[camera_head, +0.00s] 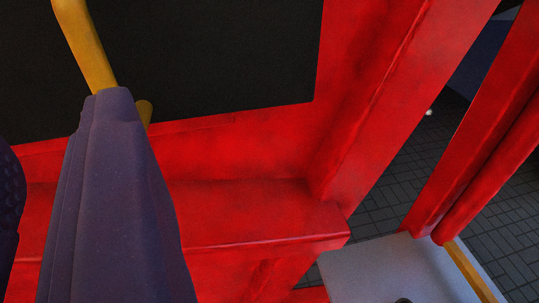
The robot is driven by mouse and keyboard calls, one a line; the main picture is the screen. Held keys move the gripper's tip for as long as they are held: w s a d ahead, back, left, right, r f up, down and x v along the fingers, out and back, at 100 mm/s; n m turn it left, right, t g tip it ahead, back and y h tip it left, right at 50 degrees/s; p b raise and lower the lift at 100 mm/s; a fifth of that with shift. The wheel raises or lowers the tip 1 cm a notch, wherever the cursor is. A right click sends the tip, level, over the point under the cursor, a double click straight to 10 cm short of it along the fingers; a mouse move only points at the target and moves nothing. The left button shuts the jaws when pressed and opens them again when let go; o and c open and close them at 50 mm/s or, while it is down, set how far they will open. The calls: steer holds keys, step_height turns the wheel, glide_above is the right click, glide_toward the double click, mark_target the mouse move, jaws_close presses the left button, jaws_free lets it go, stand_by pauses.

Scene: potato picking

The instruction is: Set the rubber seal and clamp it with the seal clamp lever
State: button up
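I cannot make out a rubber seal or a seal clamp lever in the camera view. My gripper is not recognisably in the picture. A yellow curved bar (85,45) comes down from the top left to a tall purple padded shape (115,200); I cannot tell whether the bar is a lever or a handle. The purple shape hides part of the red structure behind it.
A red frame with a ledge (250,215) surrounds a black panel (215,60). A red post (490,125) slants at the right. A pale grey flat surface (375,270) lies at the bottom right. Dark tiled floor (400,170) shows through a gap.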

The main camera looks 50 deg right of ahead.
mark_target(102, 79)
steer(key=x, duration=0.3)
steer(key=d+b+x, duration=0.1)
steer(key=x, duration=0.3)
steer(key=shift+f, duration=0.15)
steer(key=shift+s, duration=0.1)
jaws_close()
